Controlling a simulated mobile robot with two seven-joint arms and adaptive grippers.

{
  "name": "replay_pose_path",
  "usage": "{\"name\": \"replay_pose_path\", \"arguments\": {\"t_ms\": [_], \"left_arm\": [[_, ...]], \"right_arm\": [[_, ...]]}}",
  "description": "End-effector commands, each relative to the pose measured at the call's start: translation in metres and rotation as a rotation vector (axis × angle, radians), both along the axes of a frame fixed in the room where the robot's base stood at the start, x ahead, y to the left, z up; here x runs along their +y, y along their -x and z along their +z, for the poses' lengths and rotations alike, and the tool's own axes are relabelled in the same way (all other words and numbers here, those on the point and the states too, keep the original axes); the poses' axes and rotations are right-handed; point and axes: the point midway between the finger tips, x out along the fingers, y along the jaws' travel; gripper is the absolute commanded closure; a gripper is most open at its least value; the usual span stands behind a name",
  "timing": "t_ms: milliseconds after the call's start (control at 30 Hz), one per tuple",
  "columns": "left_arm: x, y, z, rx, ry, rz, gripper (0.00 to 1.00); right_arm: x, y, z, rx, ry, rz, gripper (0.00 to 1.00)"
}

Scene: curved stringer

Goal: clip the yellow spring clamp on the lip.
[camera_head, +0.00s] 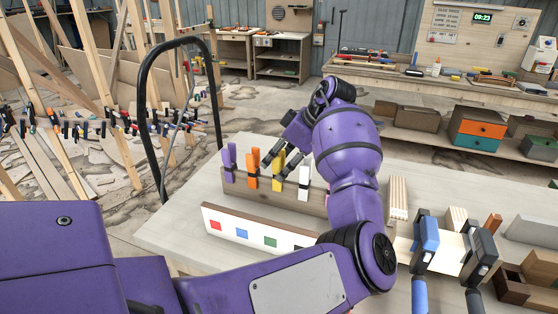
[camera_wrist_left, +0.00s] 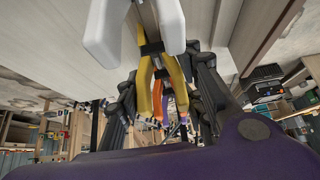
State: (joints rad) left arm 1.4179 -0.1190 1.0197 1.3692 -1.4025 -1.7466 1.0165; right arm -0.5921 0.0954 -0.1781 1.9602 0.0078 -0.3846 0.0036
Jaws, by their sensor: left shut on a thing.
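The yellow spring clamp (camera_head: 279,170) stands among other clamps on a wooden rail (camera_head: 240,187), between an orange and a white one. My left gripper (camera_head: 276,163) reaches down to it from behind and right and is shut on it. In the left wrist view, the yellow clamp (camera_wrist_left: 173,70) lies between the two black fingers of my left gripper (camera_wrist_left: 162,100); its jaws still appear to be at the rail. I cannot tell which edge is the lip. My right gripper is not in view.
Purple (camera_head: 229,158), orange (camera_head: 253,165) and white (camera_head: 304,183) clamps stand close by on the rail. A board with coloured squares (camera_head: 225,228) is in front. A blue clamp (camera_head: 428,238) and a black clamp (camera_head: 484,250) stand at right. The pale tabletop (camera_head: 175,222) is bare at left.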

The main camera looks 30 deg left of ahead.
Motion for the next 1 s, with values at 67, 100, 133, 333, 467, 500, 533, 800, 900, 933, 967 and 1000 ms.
{"name": "replay_pose_path", "arguments": {"t_ms": [67, 100, 133, 333, 467, 500, 533, 800, 900, 933, 967, 1000], "left_arm": [[0.0, 0.0, 0.001, -0.001, 0.0, -0.001, 0.93], [0.0, 0.0, 0.001, -0.001, 0.0, -0.001, 0.93], [0.0, 0.0, 0.0, -0.001, 0.0, -0.001, 0.93], [0.0, 0.0, -0.004, 0.001, 0.0, 0.0, 0.93], [0.001, 0.0, -0.009, 0.002, -0.001, 0.0, 0.93], [0.001, 0.0, -0.01, 0.002, -0.001, 0.0, 0.93], [0.001, 0.0, -0.01, 0.002, -0.001, 0.0, 0.93], [0.0, 0.0, -0.01, 0.0, 0.0, 0.0, 0.63], [0.0, 0.0, -0.01, 0.0, 0.0, 0.0, 0.5], [0.0, 0.0, -0.01, 0.0, 0.0, 0.0, 0.46], [0.0, 0.0, -0.01, 0.0, 0.0, 0.0, 0.42], [0.0, 0.0, -0.01, 0.0, 0.0, 0.0, 0.42]], "right_arm": [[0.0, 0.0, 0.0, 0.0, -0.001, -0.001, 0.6], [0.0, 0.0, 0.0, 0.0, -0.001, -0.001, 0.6], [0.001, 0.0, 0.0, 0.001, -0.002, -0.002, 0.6], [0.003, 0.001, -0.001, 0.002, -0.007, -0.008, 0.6], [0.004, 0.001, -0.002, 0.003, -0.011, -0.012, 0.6], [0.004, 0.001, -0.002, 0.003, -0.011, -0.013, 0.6], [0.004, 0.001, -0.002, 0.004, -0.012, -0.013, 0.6], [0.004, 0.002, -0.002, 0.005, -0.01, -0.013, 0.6], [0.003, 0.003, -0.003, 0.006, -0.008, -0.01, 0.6], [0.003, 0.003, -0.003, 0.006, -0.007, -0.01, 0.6], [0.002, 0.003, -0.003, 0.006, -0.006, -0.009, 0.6], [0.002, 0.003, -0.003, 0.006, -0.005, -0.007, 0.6]]}}
